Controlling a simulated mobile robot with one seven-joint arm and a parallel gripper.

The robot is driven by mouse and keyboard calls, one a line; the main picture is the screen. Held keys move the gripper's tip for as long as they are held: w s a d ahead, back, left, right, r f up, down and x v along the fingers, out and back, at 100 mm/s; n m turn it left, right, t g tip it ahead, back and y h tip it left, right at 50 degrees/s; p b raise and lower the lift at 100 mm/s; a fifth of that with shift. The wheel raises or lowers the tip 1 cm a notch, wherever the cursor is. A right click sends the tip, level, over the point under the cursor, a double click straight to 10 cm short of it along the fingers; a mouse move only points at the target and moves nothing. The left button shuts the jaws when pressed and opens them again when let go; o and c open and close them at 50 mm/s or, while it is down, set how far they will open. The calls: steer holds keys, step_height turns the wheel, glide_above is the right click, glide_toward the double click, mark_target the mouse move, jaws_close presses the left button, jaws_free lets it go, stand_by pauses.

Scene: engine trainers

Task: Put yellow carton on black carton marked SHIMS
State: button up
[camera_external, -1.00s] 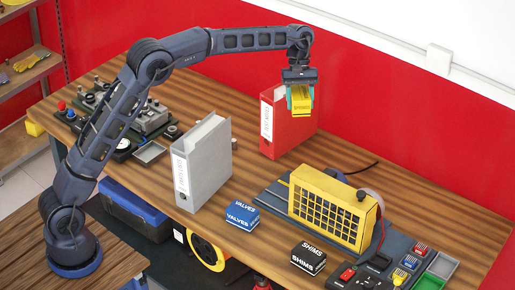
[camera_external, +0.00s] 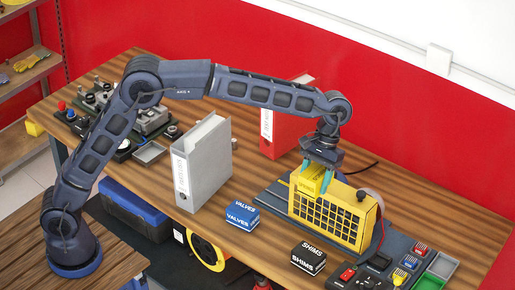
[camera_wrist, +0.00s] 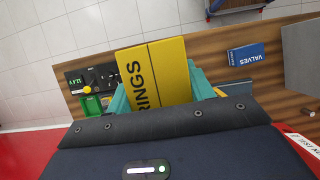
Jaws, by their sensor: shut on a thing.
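My gripper (camera_external: 322,162) is shut on the yellow carton (camera_external: 311,181) and holds it up, tilted in the picture, overlapping the upper left of the yellow grille panel. In the wrist view the carton (camera_wrist: 152,72) sits between the teal fingers (camera_wrist: 160,92), and part of its lettering reads RINGS. The black carton marked SHIMS (camera_external: 308,258) lies on the table at the front, lower than my gripper in the external view, with its top clear. I cannot make it out in the wrist view.
The yellow grille panel (camera_external: 335,218) stands just behind the SHIMS carton. A blue VALVES carton (camera_external: 242,215) lies to its left, which also shows in the wrist view (camera_wrist: 246,55). A grey binder (camera_external: 202,163) and a red binder (camera_external: 283,135) stand farther back. Small switch blocks (camera_external: 400,276) are at right.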

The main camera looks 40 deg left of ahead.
mark_target(305, 256)
steer(key=shift+s+d, duration=0.4)
steer(key=shift+s, duration=0.35)
step_height(305, 256, down, 4)
steer(key=shift+w+a, duration=0.15)
step_height(305, 256, down, 21)
steer(key=shift+f, duration=0.1)
steer(key=o, duration=1.2)
steer(key=shift+c, duration=0.2)
steer(key=v, duration=1.2)
steer(key=shift+w, duration=0.15)
